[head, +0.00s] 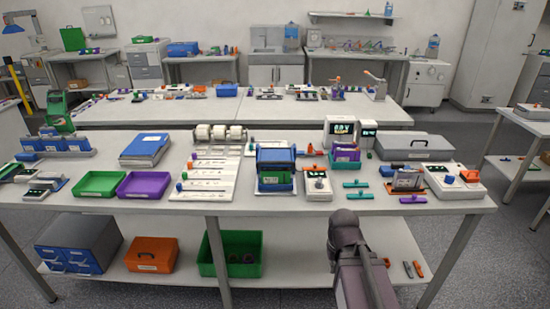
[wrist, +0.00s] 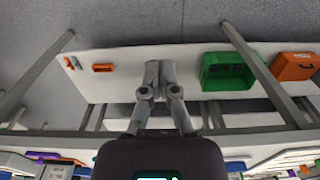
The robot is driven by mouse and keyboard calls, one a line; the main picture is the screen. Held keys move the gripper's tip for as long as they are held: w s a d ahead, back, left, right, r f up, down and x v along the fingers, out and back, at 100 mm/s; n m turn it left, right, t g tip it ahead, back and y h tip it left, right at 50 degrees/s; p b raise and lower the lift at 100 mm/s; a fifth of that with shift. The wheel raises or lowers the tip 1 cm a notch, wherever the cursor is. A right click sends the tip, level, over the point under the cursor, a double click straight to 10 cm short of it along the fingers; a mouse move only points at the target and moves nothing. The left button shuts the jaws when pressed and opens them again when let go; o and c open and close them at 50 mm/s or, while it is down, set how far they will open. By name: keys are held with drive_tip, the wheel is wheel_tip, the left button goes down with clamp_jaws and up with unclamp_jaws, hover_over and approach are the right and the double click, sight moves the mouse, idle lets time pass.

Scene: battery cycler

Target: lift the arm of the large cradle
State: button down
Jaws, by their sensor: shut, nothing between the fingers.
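I cannot tell for certain which item is the large cradle. A blue frame with a green piece low in front (head: 275,168) stands upright mid-bench. A smaller holder with a grey piece and orange parts (head: 407,180) stands to the right. No raised arm can be made out on either at this size. My gripper (wrist: 159,80) is shut and empty in the wrist view, with its fingertips together over the lower shelf. In the head view my arm shows in front of the bench, and its fingers cannot be made out. My gripper touches none of these items.
The lower shelf (head: 190,271) holds a green bin (head: 218,268) and orange box (head: 150,266).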

idle(0.3)
drive_tip(key=c, duration=0.9)
unclamp_jaws()
drive_tip(key=o, duration=0.3)
drive_tip(key=shift+w, duration=0.25)
drive_tip(key=w+a+r+n+t+h, duration=0.3)
drive_tip(key=w+a+t, duration=0.1)
drive_tip(key=w, duration=0.4)
drive_tip(key=w+a+r+n+t+h, duration=0.3)
drive_tip(key=w+r+n+h, duration=0.1)
drive_tip(key=w, duration=0.4)
drive_tip(key=w+a+r+n+t, duration=0.3)
drive_tip(key=a+r+t, duration=0.1)
drive_tip(key=a, duration=0.4)
drive_tip(key=w+a+r+n+t, duration=0.3)
drive_tip(key=a+r+n, duration=0.1)
drive_tip(key=a, duration=0.4)
drive_tip(key=shift+w+r+t+y+p, duration=0.2)
drive_tip(key=shift+r+t+y+p, duration=0.25)
drive_tip(key=shift+r, duration=0.15)
drive_tip(key=shift+a, duration=0.1)
